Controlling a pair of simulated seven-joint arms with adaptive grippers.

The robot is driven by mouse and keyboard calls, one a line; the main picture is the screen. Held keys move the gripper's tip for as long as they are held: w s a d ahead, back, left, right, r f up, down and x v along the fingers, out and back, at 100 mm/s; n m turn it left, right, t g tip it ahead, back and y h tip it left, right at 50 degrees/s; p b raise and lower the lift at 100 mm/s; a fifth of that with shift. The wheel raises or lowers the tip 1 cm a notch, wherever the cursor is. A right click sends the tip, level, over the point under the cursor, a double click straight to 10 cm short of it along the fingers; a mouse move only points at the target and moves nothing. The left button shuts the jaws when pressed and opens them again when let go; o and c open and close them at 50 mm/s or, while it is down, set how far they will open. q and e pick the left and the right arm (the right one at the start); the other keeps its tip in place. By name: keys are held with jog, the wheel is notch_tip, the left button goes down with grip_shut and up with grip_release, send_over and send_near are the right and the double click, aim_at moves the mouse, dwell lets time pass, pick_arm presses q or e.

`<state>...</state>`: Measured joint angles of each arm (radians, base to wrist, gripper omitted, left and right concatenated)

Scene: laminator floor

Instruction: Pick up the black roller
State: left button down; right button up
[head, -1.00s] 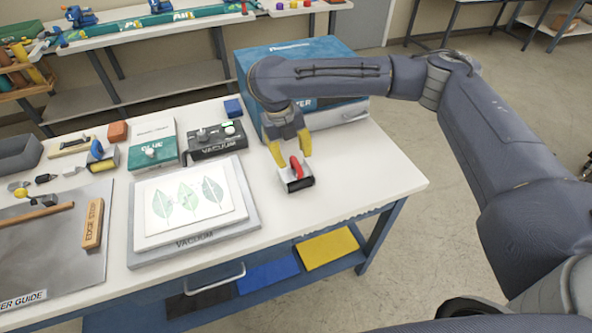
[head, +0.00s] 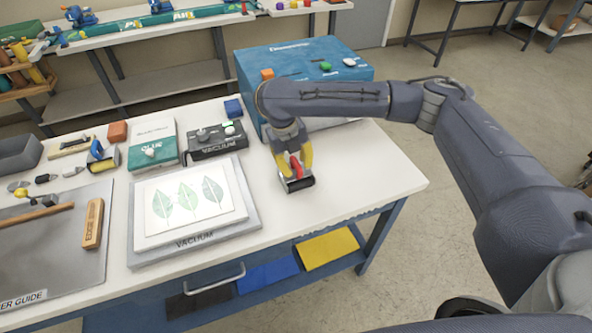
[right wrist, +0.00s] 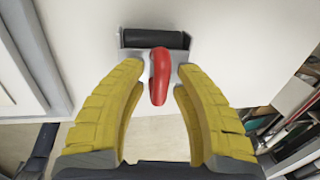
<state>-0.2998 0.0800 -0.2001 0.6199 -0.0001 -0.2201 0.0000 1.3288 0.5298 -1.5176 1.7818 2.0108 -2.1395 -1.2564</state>
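The black roller (head: 299,184) has a grey metal frame and a red handle, and it rests on the white table right of the vacuum board. In the right wrist view the black roller (right wrist: 155,39) lies at the top, with its red handle toward me. My right gripper (head: 293,173) is low over the roller, pointing down. Its yellow fingers (right wrist: 159,72) are open, one on each side of the red handle, with gaps visible between fingers and handle. My left gripper is not in view.
A blue machine (head: 325,58) stands behind my right gripper. The vacuum board (head: 250,220) with the leaf sheet lies left of the roller, and the black vacuum box (head: 215,145) is behind the board. The table (head: 370,175) is clear to the roller's right.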

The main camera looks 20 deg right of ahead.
grip_shut()
jog(key=shift+r, duration=0.15)
notch_tip(320, 180, up, 20)
dwell(0.9)
jog(key=shift+c, duration=2)
grip_release()
grip_shut()
